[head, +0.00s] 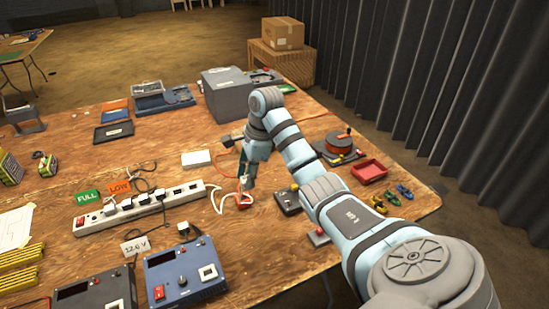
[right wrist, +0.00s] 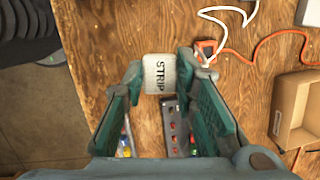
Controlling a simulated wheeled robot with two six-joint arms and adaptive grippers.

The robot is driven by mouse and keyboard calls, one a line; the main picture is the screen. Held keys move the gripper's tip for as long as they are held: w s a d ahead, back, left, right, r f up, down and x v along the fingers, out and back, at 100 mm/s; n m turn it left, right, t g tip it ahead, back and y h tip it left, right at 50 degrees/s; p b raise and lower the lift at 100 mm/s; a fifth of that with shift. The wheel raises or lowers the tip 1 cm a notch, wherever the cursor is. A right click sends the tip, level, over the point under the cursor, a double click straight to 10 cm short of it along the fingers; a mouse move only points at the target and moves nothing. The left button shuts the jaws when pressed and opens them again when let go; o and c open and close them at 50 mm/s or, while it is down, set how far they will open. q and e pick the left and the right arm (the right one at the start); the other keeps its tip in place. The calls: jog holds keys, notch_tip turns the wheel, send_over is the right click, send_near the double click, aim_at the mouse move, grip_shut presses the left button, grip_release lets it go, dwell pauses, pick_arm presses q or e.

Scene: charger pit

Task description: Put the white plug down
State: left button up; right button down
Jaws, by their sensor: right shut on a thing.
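The white plug (right wrist: 159,74) has a face marked STRIP and sits between the two fingertips of my right gripper (right wrist: 158,80) in the right wrist view. The fingers are shut on it from both sides. In the head view my right gripper (head: 246,178) points down over the wooden table (head: 165,260), right of the power strip. The plug is small and mostly hidden there, so I cannot tell whether it touches the table. A white cord (head: 232,202) loops on the table near the gripper. My left gripper is not in view.
The white power strip (head: 148,207) holds several plugs, with FULL (head: 87,197) and LOW (head: 120,186) tags behind it. A blue device (head: 187,272) stands in front. A small dark box (head: 287,201) is right of the gripper. A red tray (head: 369,172) lies farther right.

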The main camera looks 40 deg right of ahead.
jog(key=shift+n, duration=0.7)
jog(key=shift+s+d+f+b+x, duration=0.2)
jog(key=shift+s+d+b+x, duration=0.35)
jog(key=shift+b+x, duration=2.45)
jog(key=shift+s+d+f+b+x, duration=0.2)
jog(key=shift+s+d+b+x, duration=0.4)
jog(key=shift+b+x, duration=2.45)
jog(key=shift+s+d+f+b+x, duration=0.2)
jog(key=shift+s+d+b+x, duration=0.35)
jog(key=shift+b+x, duration=2.45)
jog(key=shift+p+x, duration=0.95)
jog(key=shift+x, duration=0.1)
jog(key=c, duration=1.3)
grip_release()
jog(key=shift+d+f, duration=0.1)
jog(key=p+v, duration=0.7)
jog(key=v, duration=0.5)
jog(key=shift+w+d+r+p, duration=0.25)
jog(key=shift+p, duration=0.05)
